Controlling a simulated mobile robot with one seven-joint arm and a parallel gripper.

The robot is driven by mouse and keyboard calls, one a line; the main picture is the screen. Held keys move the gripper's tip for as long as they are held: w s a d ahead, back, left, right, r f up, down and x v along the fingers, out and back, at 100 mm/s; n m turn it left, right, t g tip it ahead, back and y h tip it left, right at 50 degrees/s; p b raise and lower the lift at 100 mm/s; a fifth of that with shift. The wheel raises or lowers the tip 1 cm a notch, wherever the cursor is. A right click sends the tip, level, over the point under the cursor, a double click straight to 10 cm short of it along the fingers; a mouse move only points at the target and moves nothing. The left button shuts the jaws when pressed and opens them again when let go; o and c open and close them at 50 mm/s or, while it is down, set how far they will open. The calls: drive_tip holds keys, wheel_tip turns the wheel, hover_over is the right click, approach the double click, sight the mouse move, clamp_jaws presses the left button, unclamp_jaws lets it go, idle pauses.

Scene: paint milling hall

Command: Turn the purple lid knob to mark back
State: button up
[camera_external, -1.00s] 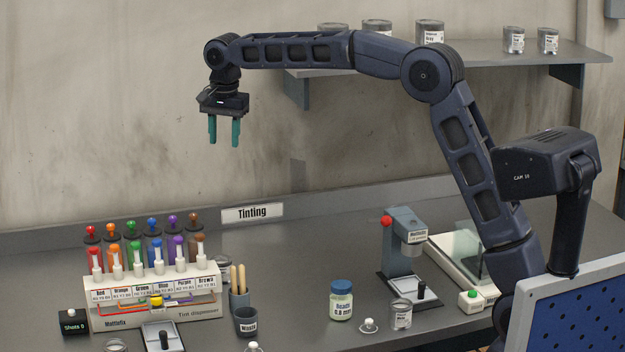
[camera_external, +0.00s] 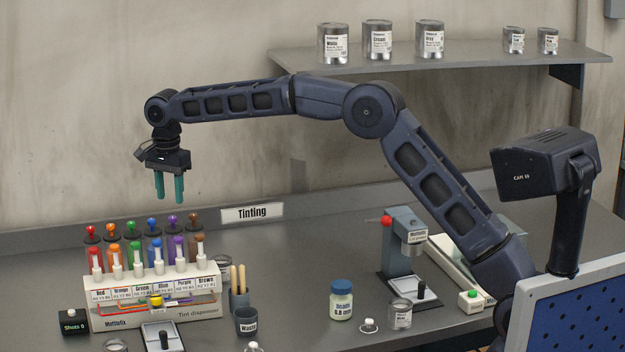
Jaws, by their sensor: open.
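The purple lid knob (camera_external: 172,219) tops the dark lid of the purple canister, in the back row of the tint dispenser (camera_external: 150,297). It stands between the blue lid knob (camera_external: 152,222) and the brown lid knob (camera_external: 194,217). The marks around the lid are too small to read. My gripper (camera_external: 169,198) is open and empty, with teal fingers pointing down. In the picture it hangs just above the purple knob, with a gap between them. How far it is in front of or behind the knob I cannot tell.
Wooden sticks in a grey cup (camera_external: 239,300), a waste cup (camera_external: 247,321) and a beads jar (camera_external: 341,300) stand to the right. A shelf (camera_external: 470,62) with cans is on the wall.

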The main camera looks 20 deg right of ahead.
sight(172, 217)
drive_tip(key=shift+f, duration=2.95)
clamp_jaws()
